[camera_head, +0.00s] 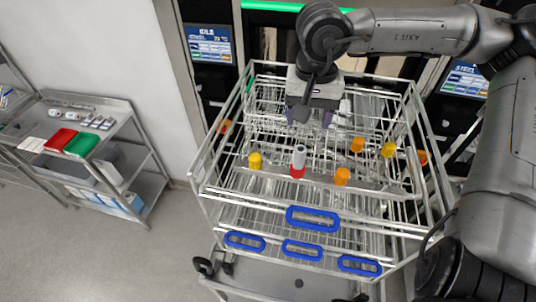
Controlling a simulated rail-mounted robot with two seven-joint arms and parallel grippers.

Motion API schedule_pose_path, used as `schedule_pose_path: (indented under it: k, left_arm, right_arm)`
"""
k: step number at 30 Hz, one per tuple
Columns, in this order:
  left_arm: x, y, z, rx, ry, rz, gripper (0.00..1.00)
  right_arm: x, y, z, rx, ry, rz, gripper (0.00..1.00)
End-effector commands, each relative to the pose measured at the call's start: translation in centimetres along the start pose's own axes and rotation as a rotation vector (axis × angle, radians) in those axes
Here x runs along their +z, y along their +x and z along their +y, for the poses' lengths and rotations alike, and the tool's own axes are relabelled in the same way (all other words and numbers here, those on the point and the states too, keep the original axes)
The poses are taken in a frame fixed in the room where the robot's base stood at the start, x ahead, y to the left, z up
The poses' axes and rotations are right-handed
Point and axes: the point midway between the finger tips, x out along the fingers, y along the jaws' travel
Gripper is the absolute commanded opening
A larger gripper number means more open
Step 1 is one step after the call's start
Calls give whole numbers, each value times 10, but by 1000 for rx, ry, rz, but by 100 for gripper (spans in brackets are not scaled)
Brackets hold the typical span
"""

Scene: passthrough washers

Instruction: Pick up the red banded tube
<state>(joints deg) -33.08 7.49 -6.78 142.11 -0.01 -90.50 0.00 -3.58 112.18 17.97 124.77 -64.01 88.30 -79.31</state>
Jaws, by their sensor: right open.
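The red banded tube (299,155) is a grey cylinder with a red band at its lower end. It stands roughly upright in the wire rack, near the middle of the front row. My right gripper (309,117) comes in from the upper right and hangs above the rack, behind the tube in the picture. It is open, apart from the tube, and nothing shows between its fingers. The fingertips are small and dark against the wires. My left gripper is not in view.
The washer rack (210,165) has wire walls and blue handles (312,218). Yellow (255,161) and orange (342,177) caps stand near the tube, with several more to the right. A steel cart (120,105) with red and green boxes stands left. The floor between is clear.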

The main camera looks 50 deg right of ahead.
Motion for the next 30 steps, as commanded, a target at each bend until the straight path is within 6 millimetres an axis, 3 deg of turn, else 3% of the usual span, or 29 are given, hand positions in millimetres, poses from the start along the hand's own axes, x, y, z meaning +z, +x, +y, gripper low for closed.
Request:
schedule_pose_path:
  k: [5,15,24,30]
  left_arm:
    - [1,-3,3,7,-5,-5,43]
    - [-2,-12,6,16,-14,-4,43]
    - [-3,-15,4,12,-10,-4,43]
    - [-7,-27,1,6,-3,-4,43]
  right_arm:
    - [0,14,0,4,0,-3,60]
    - [0,69,0,4,-1,-3,60]
    - [0,87,0,1,0,0,60]
    - [-2,103,2,4,0,-4,60]
